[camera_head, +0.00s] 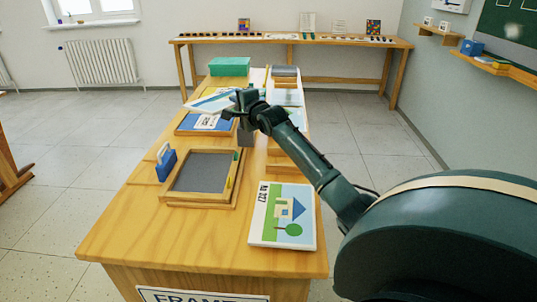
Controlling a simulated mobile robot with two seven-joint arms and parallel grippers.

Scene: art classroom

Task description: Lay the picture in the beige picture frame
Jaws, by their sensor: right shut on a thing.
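My right gripper (240,104) is over the far half of the table. It is shut on a thin pale picture (210,103) with blue and green parts, held tilted above a wooden frame with a blue inside (190,122). The gripper partly covers the picture's right end. A beige wooden frame (166,199) with a grey inside lies nearer, on the left of the table. Another picture (283,215), with a house and a tree, lies flat at the near right. My left gripper is not in view.
A blue block-like holder (166,164) stands left of the grey-filled frame. A green box (229,66) and grey trays (284,71) are at the table's far end. More flat items line the right edge, partly behind my arm. The table's (140,229) near left corner is clear.

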